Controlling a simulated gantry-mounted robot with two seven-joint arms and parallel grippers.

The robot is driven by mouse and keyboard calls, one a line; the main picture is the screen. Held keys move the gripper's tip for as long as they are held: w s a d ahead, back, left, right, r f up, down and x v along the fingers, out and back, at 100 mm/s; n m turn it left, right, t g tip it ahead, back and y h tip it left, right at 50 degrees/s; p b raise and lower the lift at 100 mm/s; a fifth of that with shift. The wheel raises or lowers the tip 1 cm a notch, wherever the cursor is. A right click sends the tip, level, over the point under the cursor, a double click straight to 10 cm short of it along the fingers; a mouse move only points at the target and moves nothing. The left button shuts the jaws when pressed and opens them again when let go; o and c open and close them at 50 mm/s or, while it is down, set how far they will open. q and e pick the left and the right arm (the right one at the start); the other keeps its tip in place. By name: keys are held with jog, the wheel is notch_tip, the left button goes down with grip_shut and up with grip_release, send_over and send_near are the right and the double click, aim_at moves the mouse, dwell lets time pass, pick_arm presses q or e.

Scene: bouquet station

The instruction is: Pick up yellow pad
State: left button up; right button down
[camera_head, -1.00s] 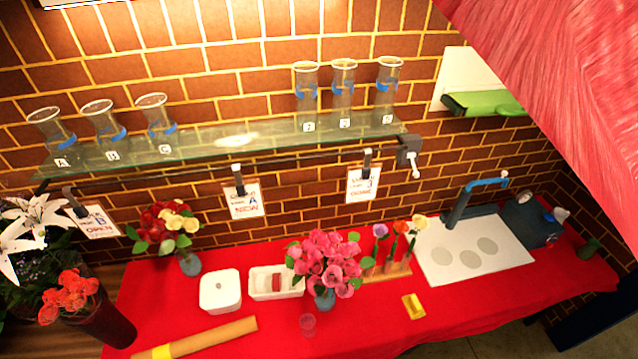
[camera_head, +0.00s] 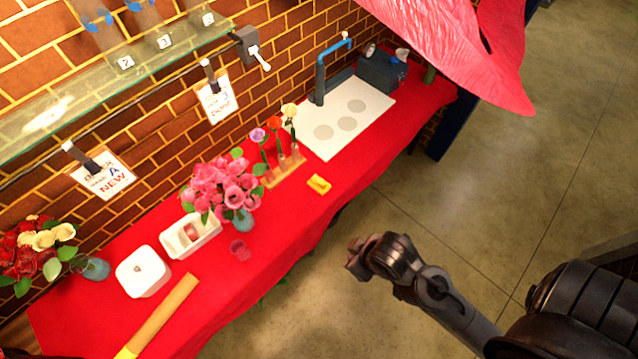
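The yellow pad (camera_head: 319,184) is a small yellow block lying on the red tablecloth near the table's front edge, right of the pink flowers. My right arm comes in from the lower right. Its gripper (camera_head: 358,262) is out over the floor, in front of the table and apart from the pad. Whether its fingers are open or shut is too small to tell. My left gripper is not in view.
A wooden rack (camera_head: 285,172) with single flowers stands behind the pad. A vase of pink flowers (camera_head: 224,190) and a small pink cup (camera_head: 240,250) stand to the left. A white board (camera_head: 345,118) lies behind right. Red cloth around the pad is clear.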

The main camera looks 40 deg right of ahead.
jog(key=c, duration=1.8)
grip_release()
jog(key=o, duration=1.8)
